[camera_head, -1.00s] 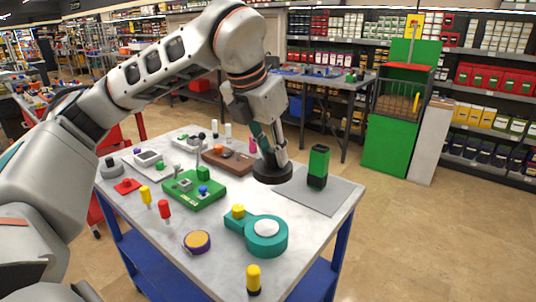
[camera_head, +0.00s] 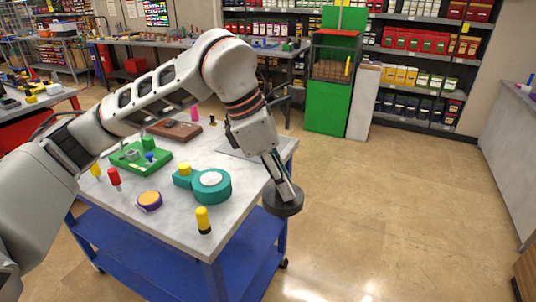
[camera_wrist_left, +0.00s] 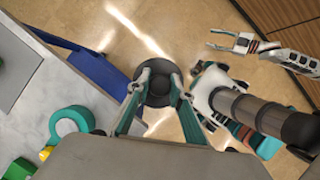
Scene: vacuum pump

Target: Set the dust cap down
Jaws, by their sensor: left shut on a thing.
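The dust cap (camera_head: 283,199) is a round, dark grey to black disc. My left gripper (camera_head: 282,188) is shut on it and holds it just past the right edge of the worktable (camera_head: 225,222), over the open floor. In the left wrist view the cap (camera_wrist_left: 155,86) sits between the two teal-lined fingers, clear of the table at left. My right gripper (camera_wrist_left: 210,39) shows at the upper right of the left wrist view, with its fingers apart and nothing between them.
The table holds a teal tape-like roll (camera_head: 211,186), a yellow-and-black piece (camera_head: 203,220), a purple-and-orange disc (camera_head: 149,201) and a green block fixture (camera_head: 130,158). A grey mat (camera_wrist_left: 17,70) lies near the table edge. Floor (camera_head: 380,220) is free at right.

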